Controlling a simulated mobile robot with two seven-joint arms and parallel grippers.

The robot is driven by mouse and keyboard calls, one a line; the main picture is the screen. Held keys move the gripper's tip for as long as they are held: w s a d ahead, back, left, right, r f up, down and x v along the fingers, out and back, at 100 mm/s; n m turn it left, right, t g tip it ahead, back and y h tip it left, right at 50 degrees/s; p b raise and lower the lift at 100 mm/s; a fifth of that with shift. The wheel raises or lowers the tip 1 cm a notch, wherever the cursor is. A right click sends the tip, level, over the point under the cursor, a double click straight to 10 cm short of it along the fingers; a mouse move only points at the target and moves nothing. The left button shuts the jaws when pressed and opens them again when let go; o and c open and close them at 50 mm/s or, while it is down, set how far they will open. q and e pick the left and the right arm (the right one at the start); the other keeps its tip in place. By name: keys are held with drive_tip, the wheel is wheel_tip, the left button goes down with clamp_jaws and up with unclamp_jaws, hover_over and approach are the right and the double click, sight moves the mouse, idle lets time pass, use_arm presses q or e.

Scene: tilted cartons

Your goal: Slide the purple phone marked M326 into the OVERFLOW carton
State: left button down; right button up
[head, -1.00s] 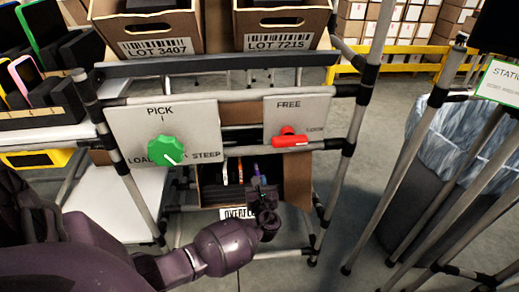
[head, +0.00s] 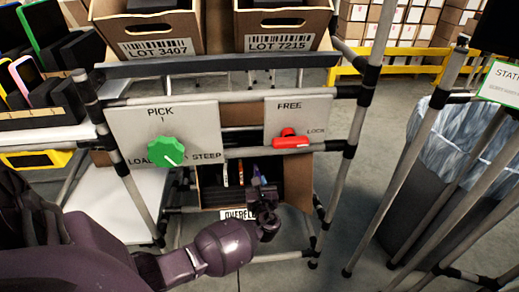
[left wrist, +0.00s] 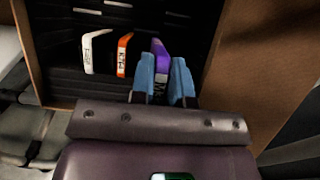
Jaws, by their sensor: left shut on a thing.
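The OVERFLOW carton (head: 210,195) stands low on the rack, its label (head: 238,214) partly hidden by my left arm. My left gripper (head: 262,187) is at the carton's opening. In the left wrist view my left gripper (left wrist: 168,80) has its blue fingers shut on the purple phone (left wrist: 159,53), which stands upright among black slots inside the carton. Only an "M" of its marking shows between the fingers. An orange phone (left wrist: 124,54) and a white phone (left wrist: 95,51) stand in slots to its left. My right gripper is not in view.
A panel with a green knob (head: 166,152) and a panel with a red handle (head: 290,140) hang above the carton. Cartons LOT 3407 (head: 158,47) and LOT 7215 (head: 278,43) sit on the upper shelf. A lined bin (head: 440,170) stands at right.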

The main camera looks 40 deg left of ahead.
use_arm(q)
drive_tip(key=shift+w+a+f, duration=0.1)
drive_tip(key=shift+a, duration=0.05)
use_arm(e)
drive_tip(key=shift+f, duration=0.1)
use_arm(q)
drive_tip(key=shift+w+a+f+b, duration=0.3)
drive_tip(key=shift+w+a+b, duration=0.05)
drive_tip(key=shift+a, duration=0.05)
drive_tip(key=shift+w+a+f, duration=0.15)
drive_tip(key=shift+w+a, duration=0.15)
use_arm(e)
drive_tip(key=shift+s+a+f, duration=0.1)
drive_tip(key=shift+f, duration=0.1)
use_arm(q)
drive_tip(key=shift+w+a+f+b, duration=0.1)
drive_tip(key=shift+a+f+b, duration=0.1)
drive_tip(key=shift+b, duration=0.1)
idle(0.5)
drive_tip(key=shift+w+a+f, duration=0.1)
drive_tip(key=shift+a, duration=0.05)
drive_tip(key=shift+w+a+f+b, duration=0.35)
drive_tip(key=shift+w+a+b, duration=0.15)
drive_tip(key=shift+a, duration=0.1)
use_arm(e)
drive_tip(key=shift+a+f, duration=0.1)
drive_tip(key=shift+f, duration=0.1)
use_arm(q)
drive_tip(key=shift+w+a, duration=0.1)
